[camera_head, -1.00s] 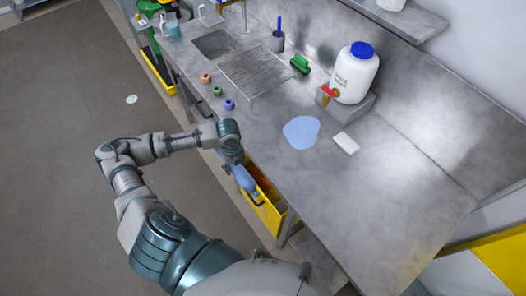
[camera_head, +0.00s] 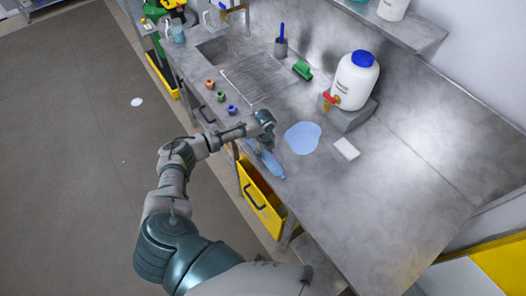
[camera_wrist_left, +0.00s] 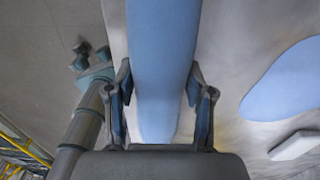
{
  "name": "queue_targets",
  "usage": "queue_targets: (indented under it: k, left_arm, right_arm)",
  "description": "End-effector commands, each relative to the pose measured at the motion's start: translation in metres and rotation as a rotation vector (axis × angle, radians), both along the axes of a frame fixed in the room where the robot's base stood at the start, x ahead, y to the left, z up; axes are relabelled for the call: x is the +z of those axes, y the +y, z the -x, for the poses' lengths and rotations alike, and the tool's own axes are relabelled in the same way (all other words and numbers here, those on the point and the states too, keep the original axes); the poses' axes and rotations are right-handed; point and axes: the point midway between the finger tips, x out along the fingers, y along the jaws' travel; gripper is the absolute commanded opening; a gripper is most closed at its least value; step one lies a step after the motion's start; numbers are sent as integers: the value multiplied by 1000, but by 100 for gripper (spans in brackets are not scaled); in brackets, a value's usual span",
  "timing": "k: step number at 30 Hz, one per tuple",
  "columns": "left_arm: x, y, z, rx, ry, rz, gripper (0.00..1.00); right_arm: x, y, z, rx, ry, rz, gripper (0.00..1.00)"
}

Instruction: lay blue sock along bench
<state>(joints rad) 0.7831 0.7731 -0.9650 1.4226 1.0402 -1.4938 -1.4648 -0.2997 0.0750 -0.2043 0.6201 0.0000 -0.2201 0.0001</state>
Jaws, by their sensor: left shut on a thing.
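The blue sock (camera_head: 271,165) is at the front edge of the grey bench (camera_head: 385,215), stretched out below my left gripper (camera_head: 265,144). In the left wrist view the sock (camera_wrist_left: 163,60) runs between the two fingers of the left gripper (camera_wrist_left: 160,95), which is shut on it. Whether the sock touches the bench top or hangs just above it, I cannot tell. The gripper's tips are mostly hidden in the head view. My right gripper is in neither view.
A flat pale blue patch (camera_head: 302,137) and a white block (camera_head: 346,148) lie right of the sock. A white jug (camera_head: 355,80) stands behind on a grey block. A yellow drawer (camera_head: 261,203) is open below the edge. The bench's near right part is clear.

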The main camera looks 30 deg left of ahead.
Motion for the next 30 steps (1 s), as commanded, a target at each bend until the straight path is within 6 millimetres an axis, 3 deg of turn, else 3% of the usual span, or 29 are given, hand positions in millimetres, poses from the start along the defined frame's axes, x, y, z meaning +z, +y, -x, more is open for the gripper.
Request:
queue_targets:
  k: [8, 9, 12, 23, 30]
  left_arm:
    - [-3, 5, 0, 1, 0, 4, 14]
    - [-4, 5, 0, 1, 1, 4, 55]
    - [-4, 6, 0, 1, 0, 4, 78]
    - [1, 3, 0, 1, -1, 2, 78]
    - [41, 3, -1, 0, -6, 2, 78]
  right_arm:
    - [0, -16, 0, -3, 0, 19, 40]
    - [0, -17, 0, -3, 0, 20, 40]
    - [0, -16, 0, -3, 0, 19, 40]
    - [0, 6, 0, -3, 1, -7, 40]
    - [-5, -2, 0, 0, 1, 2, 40]
